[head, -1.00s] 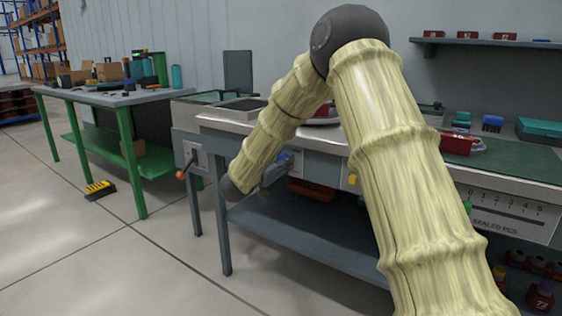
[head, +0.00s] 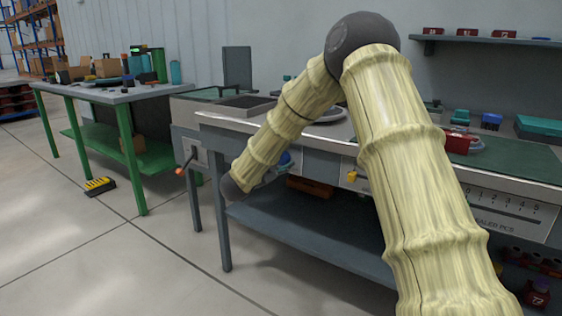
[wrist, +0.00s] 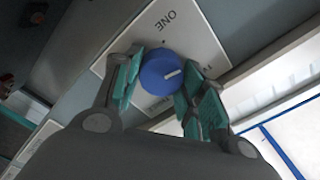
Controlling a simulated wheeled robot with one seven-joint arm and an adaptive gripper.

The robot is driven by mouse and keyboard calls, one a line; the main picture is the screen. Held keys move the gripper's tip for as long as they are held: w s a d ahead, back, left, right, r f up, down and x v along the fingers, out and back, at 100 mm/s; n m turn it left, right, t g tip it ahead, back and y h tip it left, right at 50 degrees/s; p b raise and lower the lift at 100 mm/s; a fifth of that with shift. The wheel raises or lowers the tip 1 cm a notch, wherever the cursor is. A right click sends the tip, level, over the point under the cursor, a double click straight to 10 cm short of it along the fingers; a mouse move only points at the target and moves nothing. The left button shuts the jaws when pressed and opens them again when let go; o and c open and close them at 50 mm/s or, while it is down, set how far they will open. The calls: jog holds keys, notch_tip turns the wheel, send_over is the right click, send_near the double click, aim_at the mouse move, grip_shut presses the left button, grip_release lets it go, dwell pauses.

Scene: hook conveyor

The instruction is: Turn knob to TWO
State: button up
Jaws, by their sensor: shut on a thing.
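The blue knob (wrist: 160,72) with a white pointer line sits on a white label plate (wrist: 190,40). The pointer is turned toward the right of the wrist view. The word ONE stands on the plate above the knob; other lettering at the right and below is partly hidden by my fingers. My gripper (wrist: 158,85) has its teal-padded fingers on both sides of the knob and is shut on it. In the head view a bit of the blue knob (head: 285,160) shows on the bench front behind my arm.
A grey workbench (head: 300,150) carries a yellow knob (head: 352,177) and a numbered scale (head: 505,207) on its front. An orange-tipped crank (head: 181,171) is at its left end. A green-legged table (head: 130,100) stands at the left.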

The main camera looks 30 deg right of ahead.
jog(key=m, duration=0.2)
jog(key=m+b, duration=0.1)
jog(key=m, duration=0.1)
jog(key=m+b, duration=0.1)
jog(key=m, duration=0.1)
jog(key=shift+f, duration=0.25)
dwell(0.3)
jog(key=o, duration=1)
jog(key=shift+o, duration=0.2)
jog(key=shift+r, duration=0.1)
jog(key=v, duration=1.2)
jog(key=shift+s, duration=0.1)
